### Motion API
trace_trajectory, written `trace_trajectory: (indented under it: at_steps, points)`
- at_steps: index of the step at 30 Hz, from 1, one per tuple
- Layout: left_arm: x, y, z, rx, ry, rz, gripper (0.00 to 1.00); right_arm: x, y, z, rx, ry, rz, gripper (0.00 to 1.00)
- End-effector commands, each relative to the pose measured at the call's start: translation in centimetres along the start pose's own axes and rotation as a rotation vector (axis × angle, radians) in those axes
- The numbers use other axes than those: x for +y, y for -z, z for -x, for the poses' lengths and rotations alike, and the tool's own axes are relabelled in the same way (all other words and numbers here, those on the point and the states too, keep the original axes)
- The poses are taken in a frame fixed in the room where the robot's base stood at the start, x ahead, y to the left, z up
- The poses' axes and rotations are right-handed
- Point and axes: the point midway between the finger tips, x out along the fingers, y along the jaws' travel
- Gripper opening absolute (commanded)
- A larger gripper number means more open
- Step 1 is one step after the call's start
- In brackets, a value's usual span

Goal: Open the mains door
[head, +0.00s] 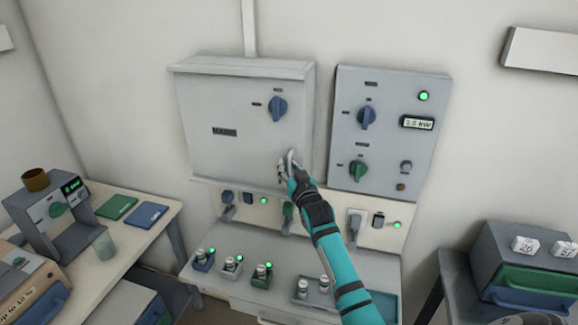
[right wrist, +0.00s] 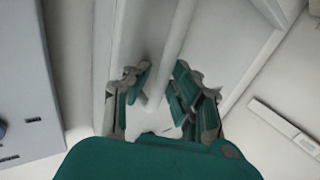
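The mains door (head: 225,155) is the front of a grey box on the wall, with a dark label and a blue rotary knob (head: 278,108). It looks closed in the head view. My right gripper (head: 287,165) is at the door's lower right part. In the right wrist view, the fingers of my right gripper (right wrist: 160,90) stand on both sides of a pale bar (right wrist: 172,55), with a gap on its right. The bar looks like a handle; I cannot tell whether any finger touches it. My left gripper is out of view.
A grey control panel (head: 388,150) with blue and green knobs is right of the box. Sockets with plugs (head: 355,220) sit below. A bench (head: 235,285) holds several small fittings. Side tables with equipment stand left (head: 150,235) and right.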

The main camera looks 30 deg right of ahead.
Motion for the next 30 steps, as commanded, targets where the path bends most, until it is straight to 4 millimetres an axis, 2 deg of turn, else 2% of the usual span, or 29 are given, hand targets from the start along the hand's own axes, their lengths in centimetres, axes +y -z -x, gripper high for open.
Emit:
trace_trajectory:
  at_steps: [10,15,30]
  points:
    - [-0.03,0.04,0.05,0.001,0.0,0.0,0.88,-0.01,-0.04,-0.3,0.0,0.0,0.0,0.21]
    - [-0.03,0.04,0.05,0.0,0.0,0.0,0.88,-0.01,-0.04,-0.29,0.0,0.0,0.0,0.0]
    - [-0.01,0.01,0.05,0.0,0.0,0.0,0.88,0.03,-0.06,-0.27,-0.001,-0.001,0.0,0.0]
